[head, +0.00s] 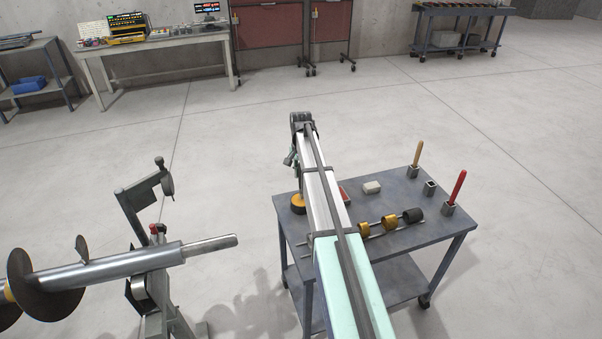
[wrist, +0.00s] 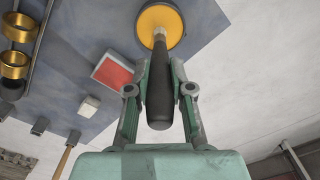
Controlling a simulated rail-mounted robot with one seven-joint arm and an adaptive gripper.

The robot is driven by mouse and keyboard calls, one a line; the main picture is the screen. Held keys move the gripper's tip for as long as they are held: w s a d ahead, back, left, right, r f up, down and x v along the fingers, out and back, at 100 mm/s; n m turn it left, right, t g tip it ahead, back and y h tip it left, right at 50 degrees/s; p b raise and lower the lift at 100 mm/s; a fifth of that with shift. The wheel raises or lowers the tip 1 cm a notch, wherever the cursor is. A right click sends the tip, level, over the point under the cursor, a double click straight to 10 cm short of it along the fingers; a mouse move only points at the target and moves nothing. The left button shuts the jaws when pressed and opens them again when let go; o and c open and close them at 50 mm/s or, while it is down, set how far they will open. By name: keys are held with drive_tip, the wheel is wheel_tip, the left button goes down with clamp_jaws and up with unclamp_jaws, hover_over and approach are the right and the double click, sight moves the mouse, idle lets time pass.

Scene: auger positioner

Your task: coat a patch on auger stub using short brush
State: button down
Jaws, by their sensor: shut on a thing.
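My gripper (wrist: 161,85) is shut on the black handle of a brush (wrist: 160,100) in the wrist view. The brush's far end meets a round yellow-topped pot (wrist: 178,20); its bristles are hidden, and I cannot tell how deep they are. The pot also shows on the cart in the head view (head: 298,204), left of my arm, which hides most of the gripper and the brush. The auger stub (head: 211,245) is the bare, thin grey end of the auger shaft (head: 110,271), pointing right on its stand, well left of the cart. My gripper is away from it.
The cart (head: 400,247) holds a red-faced tray (wrist: 113,72), a white block (head: 371,187), a rod with rings (head: 390,221) and small holders. A wooden handle (head: 418,153) and a red handle (head: 459,187) stand in two; the middle holder (head: 430,187) is empty. Floor between auger and cart is clear.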

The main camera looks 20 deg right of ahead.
drive_tip(key=shift+f, duration=0.4)
idle(1.2)
drive_tip(key=shift+r+p, duration=1.65)
drive_tip(key=shift+r, duration=1.85)
